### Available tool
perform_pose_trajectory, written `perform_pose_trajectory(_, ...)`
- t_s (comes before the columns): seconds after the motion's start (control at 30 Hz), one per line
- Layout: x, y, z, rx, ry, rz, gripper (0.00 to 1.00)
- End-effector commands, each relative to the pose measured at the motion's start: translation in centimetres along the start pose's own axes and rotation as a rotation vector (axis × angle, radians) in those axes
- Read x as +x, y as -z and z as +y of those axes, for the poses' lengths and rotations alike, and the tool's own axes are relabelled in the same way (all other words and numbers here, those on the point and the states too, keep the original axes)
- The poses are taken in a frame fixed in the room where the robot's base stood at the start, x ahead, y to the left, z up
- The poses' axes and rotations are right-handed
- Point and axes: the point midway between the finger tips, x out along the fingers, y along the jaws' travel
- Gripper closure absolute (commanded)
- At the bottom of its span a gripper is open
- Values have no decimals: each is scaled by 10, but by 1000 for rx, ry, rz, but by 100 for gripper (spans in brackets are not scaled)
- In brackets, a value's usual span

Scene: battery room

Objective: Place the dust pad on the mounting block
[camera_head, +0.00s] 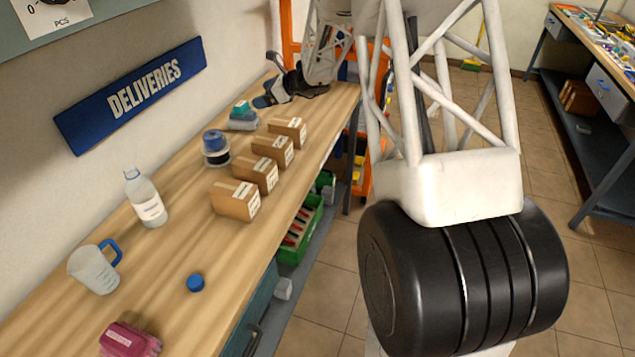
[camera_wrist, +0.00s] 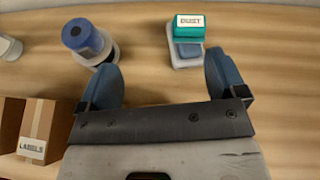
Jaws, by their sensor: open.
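A teal pad with a white label (camera_wrist: 190,27), which seems to read "DUST", is at the top of the wrist view. It appears to sit on or against a pale grey block (camera_wrist: 178,60) with a blue-grey part in front; I cannot tell how it is seated. In the head view the teal pad (camera_head: 241,106) shows above the grey-blue block (camera_head: 243,122) at the bench's back edge. My gripper (camera_wrist: 162,62) is open and empty. Its blue right finger is just below the block in the wrist view. In the head view my gripper (camera_head: 266,80) is at the bench's far end.
A blue spool on a pale base (camera_wrist: 88,42) is near my left finger. Several cardboard boxes (camera_head: 237,198) line the bench's front side. A bottle (camera_head: 147,200), jug (camera_head: 92,270), blue cap (camera_head: 195,282) and pink item (camera_head: 128,340) are nearer. Bare wood lies between the fingers.

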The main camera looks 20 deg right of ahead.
Motion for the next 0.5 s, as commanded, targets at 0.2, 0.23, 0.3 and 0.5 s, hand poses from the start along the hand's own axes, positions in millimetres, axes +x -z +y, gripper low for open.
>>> perform_pose_trajectory(0.2,-28,-37,61,-215,-93,69,10)
perform_pose_trajectory(0.23,-32,-42,70,-248,-106,78,10)
perform_pose_trajectory(0.3,-42,-51,91,-323,-139,102,10)
perform_pose_trajectory(0.5,-74,-71,151,-539,-235,167,10)
